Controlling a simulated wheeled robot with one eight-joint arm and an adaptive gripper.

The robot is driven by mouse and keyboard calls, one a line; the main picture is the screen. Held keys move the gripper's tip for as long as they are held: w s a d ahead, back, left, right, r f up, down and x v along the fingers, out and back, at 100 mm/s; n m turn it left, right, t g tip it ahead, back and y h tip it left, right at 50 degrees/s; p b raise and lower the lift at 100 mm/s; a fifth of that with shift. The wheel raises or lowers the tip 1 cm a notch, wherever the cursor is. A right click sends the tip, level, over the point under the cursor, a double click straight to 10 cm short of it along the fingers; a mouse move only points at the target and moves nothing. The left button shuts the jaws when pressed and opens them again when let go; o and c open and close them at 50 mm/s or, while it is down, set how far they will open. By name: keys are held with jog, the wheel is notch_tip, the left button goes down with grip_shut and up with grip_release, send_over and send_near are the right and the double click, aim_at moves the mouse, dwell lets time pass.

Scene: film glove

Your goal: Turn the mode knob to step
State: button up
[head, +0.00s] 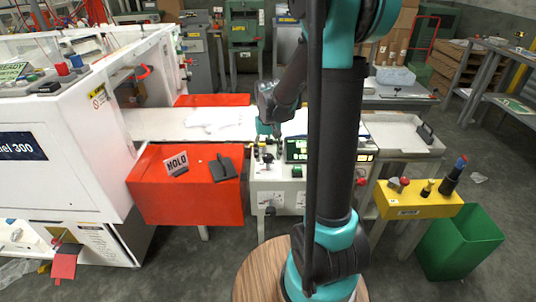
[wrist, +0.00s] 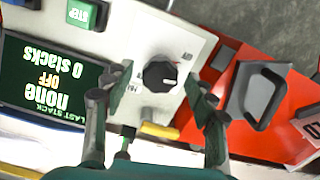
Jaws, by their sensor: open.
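The mode knob (wrist: 160,74) is a round black knob with a white mark, on the white panel (wrist: 130,25) in the wrist view. Its mark points to the right in that picture; the small printed labels around it are too blurred to read surely. My gripper (wrist: 158,79) is open, with one finger on each side of the knob and visible gaps between. Whether the fingertips are level with the knob I cannot tell. A dark display (wrist: 48,82), seen upside down, reads "LAST STACK none OFF 0 stacks". In the head view my gripper (head: 266,136) is above the control box (head: 275,200).
A green STEP button (wrist: 84,12) and a yellow handle (wrist: 160,130) are near the knob. A yellow box (head: 415,205) and green bin (head: 462,240) stand at right.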

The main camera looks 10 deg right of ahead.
jog(key=shift+c, duration=0.6)
jog(key=c, duration=1)
jog(key=shift+m, duration=0.4)
jog(key=m, duration=0.4)
jog(key=shift+m, duration=0.3)
jog(key=m, duration=0.6)
jog(key=shift+m, duration=0.3)
jog(key=o, duration=1.1)
